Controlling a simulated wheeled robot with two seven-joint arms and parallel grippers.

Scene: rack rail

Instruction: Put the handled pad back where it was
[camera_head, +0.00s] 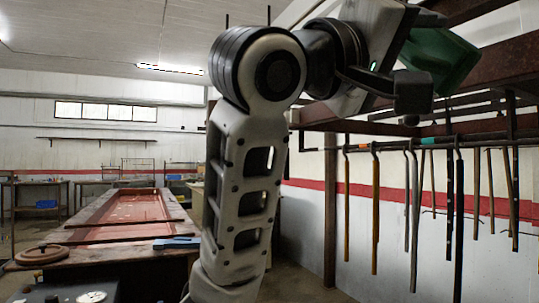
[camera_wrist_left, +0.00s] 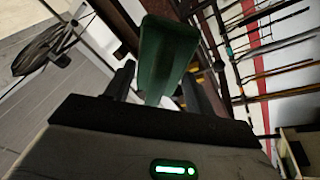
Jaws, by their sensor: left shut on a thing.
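The handled pad (camera_head: 440,52) is a green block at the top right of the head view, partly hidden by my gripper. In the left wrist view the green pad (camera_wrist_left: 166,52) stands between the two dark fingers. My left gripper (camera_wrist_left: 158,85) is shut on it; in the head view the gripper (camera_head: 400,68) is raised high, close to the brown beams of the rack (camera_head: 475,65). Whether the pad touches a beam cannot be told. The pad's handle is not clearly visible. My right gripper is not in view.
Several long rods (camera_head: 414,205) hang from the rack's rail (camera_head: 480,139) at the right, below the gripper. A long workbench with a reddish top (camera_head: 125,207) stands at the left, with a round brown object (camera_head: 42,254) and a blue tool (camera_head: 176,242) on it.

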